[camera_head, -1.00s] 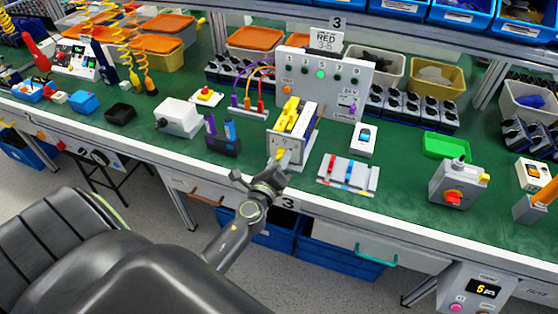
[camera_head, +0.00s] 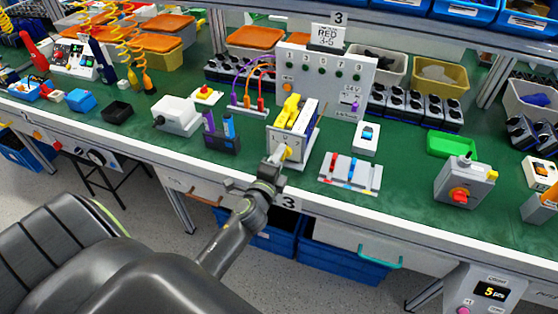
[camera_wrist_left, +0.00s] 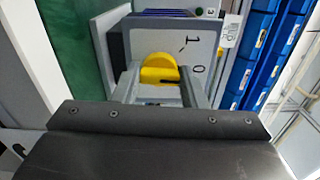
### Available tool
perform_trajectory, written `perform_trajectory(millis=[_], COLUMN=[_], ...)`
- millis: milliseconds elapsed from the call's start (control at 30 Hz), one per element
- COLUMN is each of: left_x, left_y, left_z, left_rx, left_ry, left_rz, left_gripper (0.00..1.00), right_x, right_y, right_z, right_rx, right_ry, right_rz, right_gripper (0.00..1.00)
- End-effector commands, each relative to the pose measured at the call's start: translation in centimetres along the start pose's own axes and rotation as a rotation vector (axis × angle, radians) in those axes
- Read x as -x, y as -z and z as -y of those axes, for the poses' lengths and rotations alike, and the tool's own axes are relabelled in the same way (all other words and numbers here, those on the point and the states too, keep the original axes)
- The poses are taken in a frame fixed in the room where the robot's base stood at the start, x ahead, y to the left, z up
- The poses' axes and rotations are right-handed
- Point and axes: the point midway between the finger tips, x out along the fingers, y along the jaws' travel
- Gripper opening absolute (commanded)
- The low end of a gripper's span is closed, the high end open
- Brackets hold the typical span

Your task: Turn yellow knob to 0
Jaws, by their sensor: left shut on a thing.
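The yellow knob (camera_wrist_left: 158,66) sits on the pale front face (camera_wrist_left: 205,38) of a switch box, with the marks 1 and 0 printed beside it. My left gripper (camera_wrist_left: 162,92) has its two fingers on either side of the knob and is shut on it. A dark line shows on the knob's lower edge in the wrist view, short of the 0. In the head view the box (camera_head: 289,133) stands near the bench's front edge, and my left gripper (camera_head: 276,158) reaches its face from the front, partly covering the knob. My right gripper is not in view.
A grey panel (camera_head: 349,95) with several lamps stands behind the box. A block with coloured levers (camera_head: 351,172) lies to the right, and a purple and blue pen holder (camera_head: 222,140) to the left. A grey box with a red knob (camera_head: 465,183) stands farther right.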

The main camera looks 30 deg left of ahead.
Motion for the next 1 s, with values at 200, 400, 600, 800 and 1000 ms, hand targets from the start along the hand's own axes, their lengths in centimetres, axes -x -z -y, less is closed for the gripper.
perform_trajectory(millis=[200, 400, 600, 800, 1000], left_x=[0.04, 0.05, 0.05, 0.04, 0.02], left_y=[-0.02, -0.03, -0.03, -0.03, -0.02], left_z=[-0.19, -0.17, -0.17, -0.16, -0.10], left_rx=[0.060, 0.076, 0.076, 0.075, 0.075], left_ry=[-0.002, -0.003, -0.003, -0.003, -0.002], left_rz=[0.001, 0.001, 0.001, 0.001, 0.001], left_gripper=[0.15, 0.15, 0.15, 0.53, 0.60], right_x=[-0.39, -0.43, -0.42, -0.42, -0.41], right_y=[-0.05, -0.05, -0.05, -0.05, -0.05], right_z=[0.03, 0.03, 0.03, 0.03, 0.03], right_rx=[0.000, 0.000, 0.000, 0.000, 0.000], right_ry=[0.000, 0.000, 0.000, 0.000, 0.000], right_rz=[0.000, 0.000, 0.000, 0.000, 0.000], right_gripper=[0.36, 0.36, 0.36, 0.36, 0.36])
